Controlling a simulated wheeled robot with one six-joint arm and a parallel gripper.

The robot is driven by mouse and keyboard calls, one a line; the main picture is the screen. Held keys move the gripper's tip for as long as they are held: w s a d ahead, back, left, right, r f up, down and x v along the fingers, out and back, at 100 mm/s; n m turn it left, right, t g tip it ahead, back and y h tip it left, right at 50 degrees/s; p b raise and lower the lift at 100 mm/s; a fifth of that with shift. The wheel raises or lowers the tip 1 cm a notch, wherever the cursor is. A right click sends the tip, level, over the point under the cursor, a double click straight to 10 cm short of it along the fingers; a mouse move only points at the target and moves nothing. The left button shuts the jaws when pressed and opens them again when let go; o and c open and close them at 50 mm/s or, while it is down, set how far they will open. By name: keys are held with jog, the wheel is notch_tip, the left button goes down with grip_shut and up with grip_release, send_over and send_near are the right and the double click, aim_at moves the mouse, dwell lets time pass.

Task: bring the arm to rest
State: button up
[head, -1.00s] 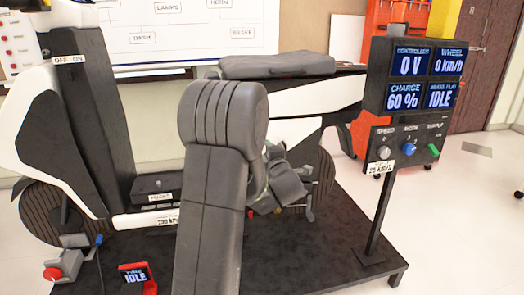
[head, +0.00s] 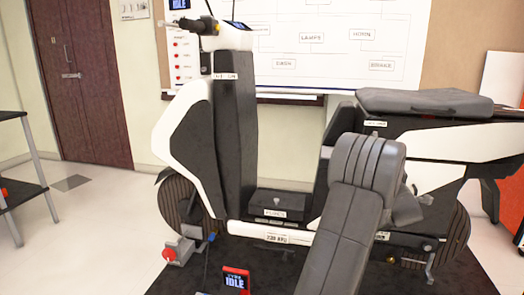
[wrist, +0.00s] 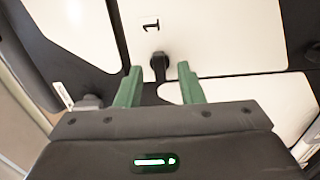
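My arm, a thick grey link, rises from the bottom of the head view in front of the scooter chassis (head: 232,130). My gripper is hidden behind the arm in the head view. Beyond the fingertips is a small black knob or peg (wrist: 158,64) near a white panel (wrist: 200,35) marked "1". I cannot tell whether the fingers touch anything.
A grey seat (head: 425,103) is at the right. A red-framed "IDLE" display (head: 236,281) stands low in front of the chassis. A wall board (head: 320,45) hangs behind.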

jog(key=shift+x, duration=1.25)
jog(key=shift+s, duration=0.15)
jog(key=p+v, duration=0.2)
jog(key=v, duration=1.1)
jog(key=w+d+n+b, duration=0.2)
jog(key=w+n, duration=1.1)
jog(key=n, duration=0.4)
jog(key=shift+d+r+n, duration=0.25)
jog(key=shift+n, duration=0.15)
